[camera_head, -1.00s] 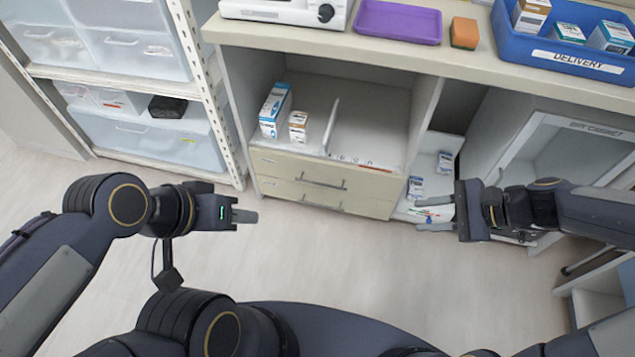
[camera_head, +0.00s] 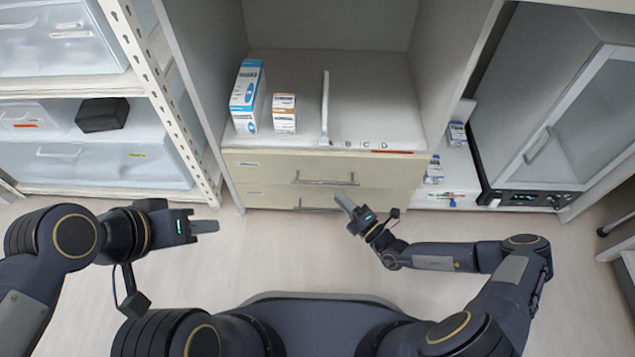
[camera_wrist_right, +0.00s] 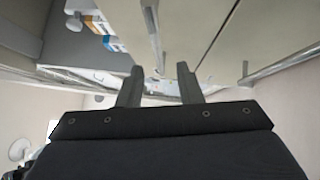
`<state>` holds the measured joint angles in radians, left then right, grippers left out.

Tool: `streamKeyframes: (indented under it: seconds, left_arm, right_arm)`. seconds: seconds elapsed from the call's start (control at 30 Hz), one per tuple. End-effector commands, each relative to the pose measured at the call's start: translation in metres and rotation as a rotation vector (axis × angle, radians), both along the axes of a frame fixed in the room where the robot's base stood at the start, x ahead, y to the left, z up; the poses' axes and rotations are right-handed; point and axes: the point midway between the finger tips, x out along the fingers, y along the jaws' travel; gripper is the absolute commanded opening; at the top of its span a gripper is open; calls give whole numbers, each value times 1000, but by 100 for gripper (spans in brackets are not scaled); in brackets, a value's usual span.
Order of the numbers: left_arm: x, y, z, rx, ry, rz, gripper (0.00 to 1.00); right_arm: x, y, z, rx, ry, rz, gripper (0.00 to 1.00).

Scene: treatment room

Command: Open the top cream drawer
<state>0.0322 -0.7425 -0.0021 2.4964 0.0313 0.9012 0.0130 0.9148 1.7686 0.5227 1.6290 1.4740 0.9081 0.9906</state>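The top cream drawer (camera_head: 270,167) is shut under the open shelf, with a silver bar handle (camera_head: 325,181) across its front. A second cream drawer (camera_head: 265,197) lies below it, also shut. My right gripper (camera_head: 342,197) is just in front of the drawers, a little below and right of the top handle's middle. In the right wrist view its two fingers (camera_wrist_right: 160,88) stand apart with nothing between them, and a handle bar (camera_wrist_right: 152,38) shows beyond them. My left gripper (camera_head: 216,226) is left of the drawers, above the floor; its finger gap is unclear.
On the shelf above stand a blue-white box (camera_head: 247,97), a smaller brown-white box (camera_head: 284,113) and a thin upright divider (camera_head: 325,105). A white metal rack (camera_head: 165,95) with bins is at left. A glass-door cabinet (camera_head: 560,110) is at right. The floor before the drawers is clear.

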Motion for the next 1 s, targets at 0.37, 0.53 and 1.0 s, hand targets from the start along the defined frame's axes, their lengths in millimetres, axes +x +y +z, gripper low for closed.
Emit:
streamKeyframes:
  seconds: [0.37, 0.53, 1.0]
  left_arm:
    - [0, 0, -18, 0, 0, 0, 36]
    - [0, 0, -22, 0, 0, 0, 36]
    - [0, 0, -21, 0, 0, 0, 36]
  right_arm:
    - [38, 41, 7, 0, -5, 6, 33]
    - [48, 51, 10, -3, -6, 6, 33]
    - [50, 53, 12, -3, -5, 4, 10]
